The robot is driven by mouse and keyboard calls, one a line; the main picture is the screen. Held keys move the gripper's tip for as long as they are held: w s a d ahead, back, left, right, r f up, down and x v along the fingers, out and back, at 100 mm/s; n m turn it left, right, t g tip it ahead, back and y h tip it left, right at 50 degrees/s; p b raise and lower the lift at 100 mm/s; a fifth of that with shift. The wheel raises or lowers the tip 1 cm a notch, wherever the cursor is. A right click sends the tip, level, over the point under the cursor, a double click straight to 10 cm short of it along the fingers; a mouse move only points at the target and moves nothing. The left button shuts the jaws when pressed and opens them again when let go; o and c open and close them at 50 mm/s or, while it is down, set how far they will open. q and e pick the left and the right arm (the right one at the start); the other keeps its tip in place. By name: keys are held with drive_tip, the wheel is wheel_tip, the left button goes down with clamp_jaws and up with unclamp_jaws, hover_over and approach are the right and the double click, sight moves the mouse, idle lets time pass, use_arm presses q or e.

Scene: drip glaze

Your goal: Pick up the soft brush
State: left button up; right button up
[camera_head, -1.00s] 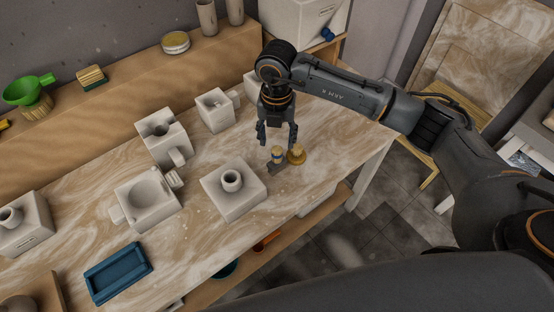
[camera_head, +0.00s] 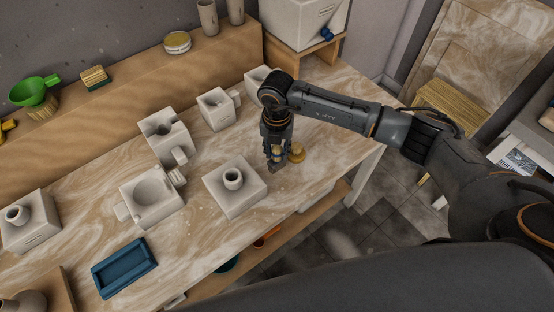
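A small upright brush-like tool with a pale wooden top, a blue band (camera_head: 277,153) and a dark grey foot stands on the marbled table near its front right edge; I take it for the soft brush. My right gripper (camera_head: 277,157) points down over it, with a finger on either side of its upper part. I cannot tell whether the fingers touch it. A round tan wooden-topped piece (camera_head: 297,153) stands just to the right, close to the right finger. My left gripper is out of view.
A white block mould with a round spout (camera_head: 235,188) stands left of the gripper. More white moulds (camera_head: 165,136) stand behind and left. A blue tray (camera_head: 124,268) lies at the front left. The table (camera_head: 335,135) is clear to the right.

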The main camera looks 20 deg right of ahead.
clamp_jaws()
